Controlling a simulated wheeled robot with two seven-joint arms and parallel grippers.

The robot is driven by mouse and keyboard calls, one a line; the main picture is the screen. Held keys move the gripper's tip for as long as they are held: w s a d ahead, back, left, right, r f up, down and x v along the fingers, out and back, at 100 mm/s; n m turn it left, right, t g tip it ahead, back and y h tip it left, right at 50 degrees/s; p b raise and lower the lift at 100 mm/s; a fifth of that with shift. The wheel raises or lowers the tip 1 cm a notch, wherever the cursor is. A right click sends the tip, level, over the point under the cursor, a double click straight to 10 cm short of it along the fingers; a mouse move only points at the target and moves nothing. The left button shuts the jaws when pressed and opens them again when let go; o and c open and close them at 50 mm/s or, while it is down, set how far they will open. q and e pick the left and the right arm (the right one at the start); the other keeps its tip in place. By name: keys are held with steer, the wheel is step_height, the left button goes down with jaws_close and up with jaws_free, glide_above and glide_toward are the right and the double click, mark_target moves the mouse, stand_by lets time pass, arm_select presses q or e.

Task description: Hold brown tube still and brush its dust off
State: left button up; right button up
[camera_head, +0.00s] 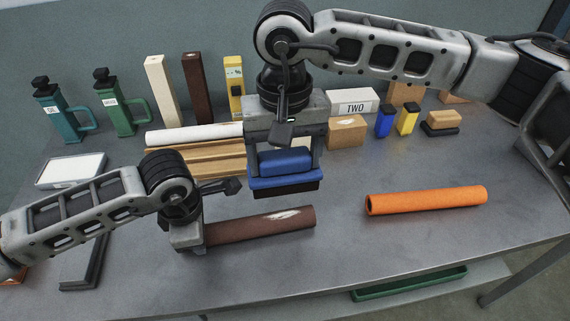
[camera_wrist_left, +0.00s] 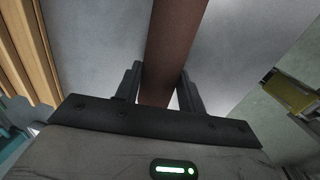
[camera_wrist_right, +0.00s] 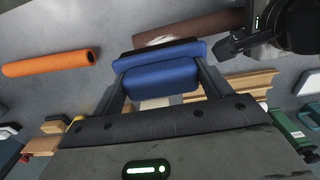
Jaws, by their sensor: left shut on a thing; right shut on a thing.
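The brown tube (camera_head: 262,229) lies on the grey table with a pale dust patch (camera_head: 285,216) on its top, toward its right end. My left gripper (camera_head: 204,236) is shut on the tube's left end; the left wrist view shows the brown tube (camera_wrist_left: 172,50) between its two fingers. My right gripper (camera_head: 284,160) is shut on a blue brush (camera_head: 284,165) with dark bristles facing down. The brush is in the air above and behind the tube, apart from it. The right wrist view shows the blue brush (camera_wrist_right: 160,75) between the fingers, partly covering the dust patch.
An orange tube (camera_head: 427,200) lies to the right. Behind are a wooden rack (camera_head: 195,160) with a white tube (camera_head: 193,134), bottles (camera_head: 118,105), upright bars (camera_head: 196,88), a box marked TWO (camera_head: 352,102) and small blocks (camera_head: 346,131). The table's front right is clear.

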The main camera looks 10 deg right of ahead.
mark_target(260, 161)
steer(key=m, duration=0.5)
steer(key=shift+w+a+f, duration=0.1)
steer(key=shift+a, duration=0.1)
steer(key=m, duration=0.2)
steer(key=a+m, duration=0.1)
steer(key=m, duration=0.2)
steer(key=shift+a+f, duration=0.1)
steer(key=m, duration=0.2)
steer(key=a+m, duration=0.1)
steer(key=m, duration=0.1)
steer(key=shift+m, duration=0.4)
steer(key=m, duration=0.4)
steer(key=a+m, duration=0.1)
steer(key=m, duration=0.1)
steer(key=shift+s+a+f, duration=0.1)
steer(key=shift+s+f, duration=0.05)
steer(key=shift+s, duration=0.15)
steer(key=shift+f, duration=3.2)
steer(key=shift+d+f, duration=0.6)
steer(key=shift+f, duration=0.3)
steer(key=shift+d, duration=3.4)
steer(key=shift+a, duration=4)
steer(key=shift+r, duration=4.1)
arm_select(q)
steer(key=o, duration=1.3)
steer(key=shift+c, duration=0.2)
